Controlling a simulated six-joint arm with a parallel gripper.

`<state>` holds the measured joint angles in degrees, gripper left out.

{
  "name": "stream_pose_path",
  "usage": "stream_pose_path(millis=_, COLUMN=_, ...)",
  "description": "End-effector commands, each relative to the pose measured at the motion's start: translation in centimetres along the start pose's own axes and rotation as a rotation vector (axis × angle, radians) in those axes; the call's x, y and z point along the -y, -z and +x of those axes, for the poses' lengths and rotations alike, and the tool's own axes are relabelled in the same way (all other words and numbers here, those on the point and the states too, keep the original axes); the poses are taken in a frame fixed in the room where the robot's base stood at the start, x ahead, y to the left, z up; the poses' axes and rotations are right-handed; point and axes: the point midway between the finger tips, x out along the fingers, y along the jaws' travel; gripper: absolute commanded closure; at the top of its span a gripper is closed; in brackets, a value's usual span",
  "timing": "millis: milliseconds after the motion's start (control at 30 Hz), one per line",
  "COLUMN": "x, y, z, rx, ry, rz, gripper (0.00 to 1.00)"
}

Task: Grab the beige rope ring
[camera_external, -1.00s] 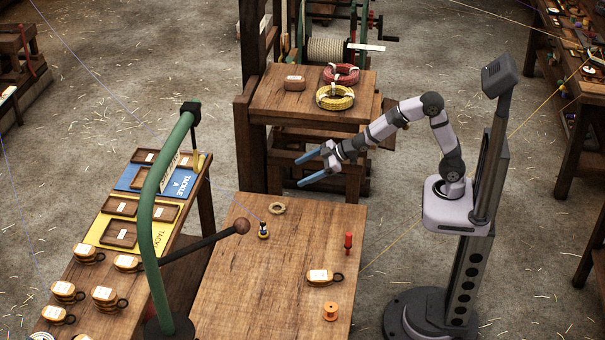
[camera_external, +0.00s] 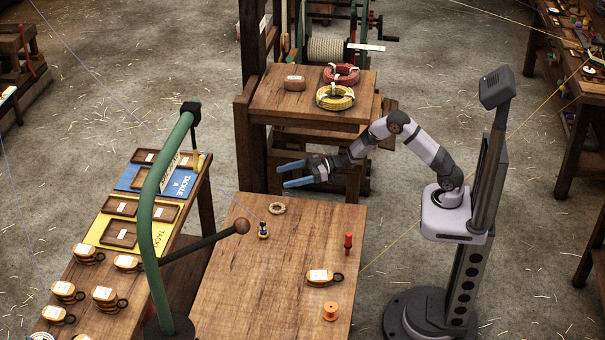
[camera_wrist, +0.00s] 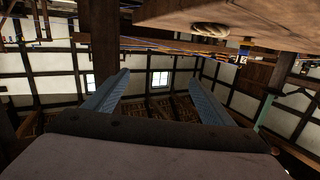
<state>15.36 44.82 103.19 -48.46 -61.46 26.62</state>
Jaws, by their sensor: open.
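The beige rope ring (camera_external: 277,208) lies flat near the far edge of the wooden table (camera_external: 270,285). In the wrist view the ring (camera_wrist: 211,29) shows at the top, on the table's surface (camera_wrist: 275,22), which appears upside down. My gripper (camera_external: 281,175) is open and empty, with blue fingers. In the external view it appears above the ring in the picture, apart from it, by the table's far edge. In the wrist view both fingers (camera_wrist: 157,90) are spread, with nothing between them.
A red-handled tool (camera_external: 348,242), a block with a label (camera_external: 320,277) and an orange spool (camera_external: 330,311) are on the same table. A green post (camera_external: 146,220) with a dark arm stands at left.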

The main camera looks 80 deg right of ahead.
Motion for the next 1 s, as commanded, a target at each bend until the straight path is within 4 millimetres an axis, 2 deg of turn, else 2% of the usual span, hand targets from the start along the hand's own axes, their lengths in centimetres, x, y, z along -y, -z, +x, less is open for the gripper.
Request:
stream_pose_path(millis=33, x=0.3, y=-1.3, z=-0.1, rx=0.003, ry=0.056, rz=-0.015, gripper=0.23)
stream_pose_path(millis=200, x=2.5, y=-4.8, z=-1.0, rx=0.039, ry=0.226, rz=-0.069, gripper=0.23)
stream_pose_path(millis=367, x=3.6, y=-6.6, z=-1.8, rx=0.057, ry=0.310, rz=-0.090, gripper=0.23)
stream_pose_path(millis=567, x=3.9, y=-7.0, z=-1.9, rx=0.062, ry=0.331, rz=-0.095, gripper=0.23)
stream_pose_path(millis=833, x=4.6, y=-7.2, z=-0.2, rx=0.062, ry=0.330, rz=-0.096, gripper=0.23)
stream_pose_path(millis=1000, x=4.7, y=-7.2, z=0.1, rx=0.062, ry=0.328, rz=-0.096, gripper=0.23)
